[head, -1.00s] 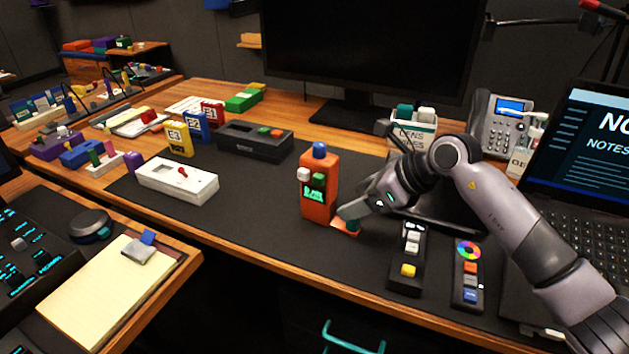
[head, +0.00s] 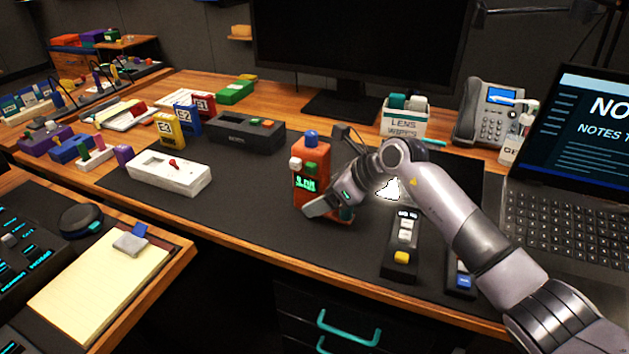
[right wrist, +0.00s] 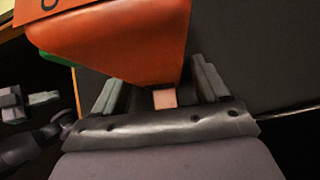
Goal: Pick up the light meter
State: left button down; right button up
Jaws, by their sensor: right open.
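The orange handheld device with a blue dome on top and a lit green display, which I take as the light meter (head: 317,160), stands upright on the black desk mat. My right gripper (head: 328,207) is open at the lower right side of the meter, with one finger across its lower front. In the right wrist view, the meter's orange body (right wrist: 115,45) fills the upper left and reaches in between the two open fingers (right wrist: 157,92). Whether the fingers touch it is unclear. My left gripper is not in the head view.
A white box with a red switch (head: 168,172) and a black box (head: 236,132) lie to the left. A black remote with a yellow button (head: 401,245) lies to the right, near my forearm. The monitor (head: 360,45), lens-wipes box (head: 402,122) and phone (head: 490,112) stand behind.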

jog(key=c, duration=0.9)
jog(key=shift+r, duration=0.15)
notch_tip(320, 180, up, 20)
jog(key=shift+f+p, duration=0.1)
jog(key=shift+p, duration=0.6)
jog(key=shift+f, duration=0.1)
